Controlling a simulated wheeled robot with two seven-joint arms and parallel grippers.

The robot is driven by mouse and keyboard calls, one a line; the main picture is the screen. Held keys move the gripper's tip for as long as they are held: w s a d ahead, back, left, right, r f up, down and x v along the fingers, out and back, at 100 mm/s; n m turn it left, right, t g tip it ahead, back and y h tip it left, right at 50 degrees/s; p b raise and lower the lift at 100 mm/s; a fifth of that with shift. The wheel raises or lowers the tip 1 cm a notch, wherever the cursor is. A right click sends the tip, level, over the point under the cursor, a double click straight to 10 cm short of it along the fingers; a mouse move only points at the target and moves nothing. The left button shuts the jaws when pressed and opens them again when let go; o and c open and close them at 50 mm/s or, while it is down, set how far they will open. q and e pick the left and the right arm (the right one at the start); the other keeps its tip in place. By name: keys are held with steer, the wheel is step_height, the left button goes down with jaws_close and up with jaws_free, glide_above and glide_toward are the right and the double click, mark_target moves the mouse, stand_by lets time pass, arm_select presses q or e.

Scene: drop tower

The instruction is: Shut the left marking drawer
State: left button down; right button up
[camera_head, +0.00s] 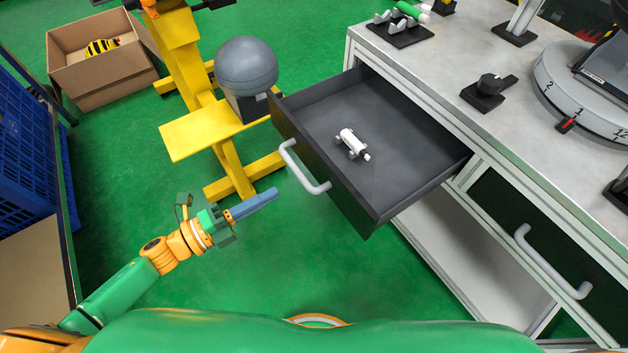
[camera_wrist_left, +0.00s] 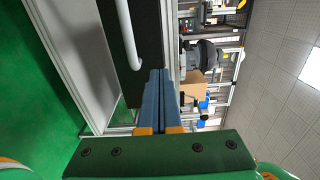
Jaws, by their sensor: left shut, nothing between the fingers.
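The left drawer (camera_head: 405,185) is dark grey and pulled well out of the bench. My right gripper is out of view.
A second drawer with a handle (camera_head: 550,262) is in the bench at the right and looks closed. A yellow stand (camera_head: 200,128) with a grey dome (camera_head: 246,68) is close to the open drawer's far corner. Green floor (camera_head: 290,270) is clear in front.

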mark_target(325, 165)
arm_select(q)
steer(key=x, duration=1.1)
steer(key=shift+w, duration=0.15)
steer(key=shift+d, duration=0.1)
